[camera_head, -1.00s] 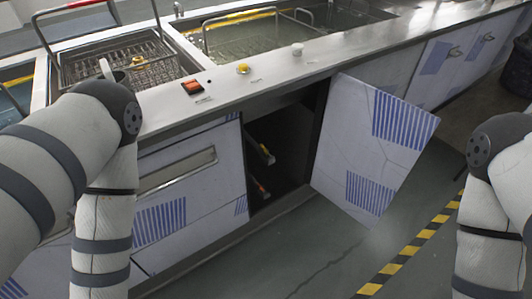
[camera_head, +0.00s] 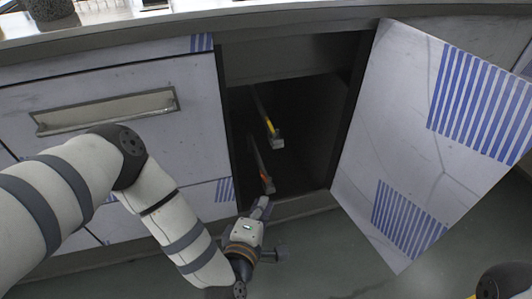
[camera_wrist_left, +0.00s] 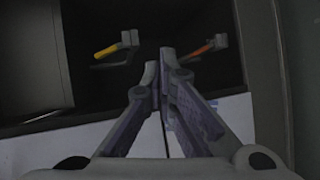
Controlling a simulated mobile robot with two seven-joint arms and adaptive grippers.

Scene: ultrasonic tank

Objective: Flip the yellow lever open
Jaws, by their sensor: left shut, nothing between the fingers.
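The yellow lever (camera_head: 270,128) is inside the dark open cabinet, the upper of two levers there. In the left wrist view the yellow lever (camera_wrist_left: 110,52) shows at the upper left. My left gripper (camera_head: 262,204) is shut and empty, low at the cabinet opening, below the yellow lever and close to the orange lever (camera_head: 265,176). In the left wrist view the shut fingertips (camera_wrist_left: 160,60) point between the yellow lever and the orange lever (camera_wrist_left: 206,48), nearer the orange one. I cannot tell whether the fingers touch the orange lever.
The cabinet door (camera_head: 430,130) stands open on the right. A drawer front with a metal handle (camera_head: 105,112) is on the left, behind my left arm. The countertop edge (camera_head: 290,22) runs above. Grey floor (camera_head: 330,255) lies clear in front.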

